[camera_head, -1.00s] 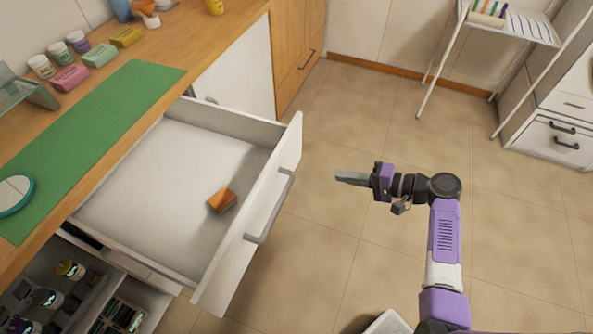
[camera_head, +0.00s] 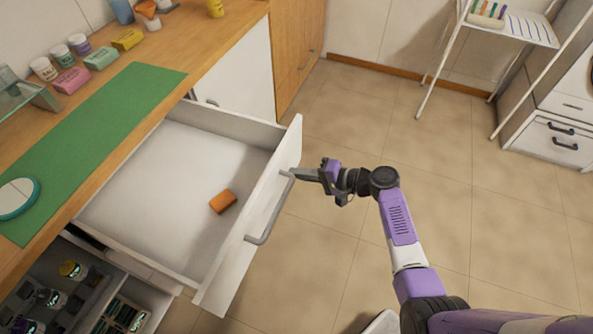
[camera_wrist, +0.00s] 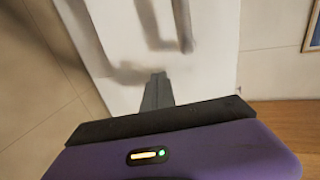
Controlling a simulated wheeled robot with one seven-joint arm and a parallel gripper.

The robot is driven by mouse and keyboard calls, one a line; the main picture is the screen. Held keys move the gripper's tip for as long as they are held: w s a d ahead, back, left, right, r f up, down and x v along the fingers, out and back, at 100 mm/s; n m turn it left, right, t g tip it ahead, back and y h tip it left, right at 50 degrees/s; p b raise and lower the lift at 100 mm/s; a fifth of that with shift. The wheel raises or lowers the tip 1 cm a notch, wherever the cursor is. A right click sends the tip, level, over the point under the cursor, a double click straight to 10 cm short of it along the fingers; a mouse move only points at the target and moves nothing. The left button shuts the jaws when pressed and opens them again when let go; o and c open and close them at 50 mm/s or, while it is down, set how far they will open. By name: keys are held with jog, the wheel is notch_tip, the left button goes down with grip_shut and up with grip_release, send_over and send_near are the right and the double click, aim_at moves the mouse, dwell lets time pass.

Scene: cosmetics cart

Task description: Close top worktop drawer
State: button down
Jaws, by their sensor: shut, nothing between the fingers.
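The top worktop drawer (camera_head: 160,215) is pulled far out from under the wooden worktop (camera_head: 232,30). Its white front has a grey bar handle (camera_head: 270,212). An orange block (camera_head: 223,201) lies inside on the drawer floor. My gripper (camera_head: 297,174) is shut and empty, with its fingertips at the far end of the handle, close to the drawer front. I cannot tell whether they touch. In the wrist view the shut fingers (camera_wrist: 157,92) point toward a white panel with grey handle shapes, which is blurred.
A green mat (camera_head: 110,125), several small jars and colored boxes (camera_head: 102,59) are on the worktop. Below the drawer is an open compartment with bottles (camera_head: 75,270). A white rack (camera_head: 510,28) stands at the back right. The tiled floor (camera_head: 480,220) is clear.

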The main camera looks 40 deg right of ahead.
jog(key=shift+w+a, duration=0.2)
jog(key=shift+w, duration=0.1)
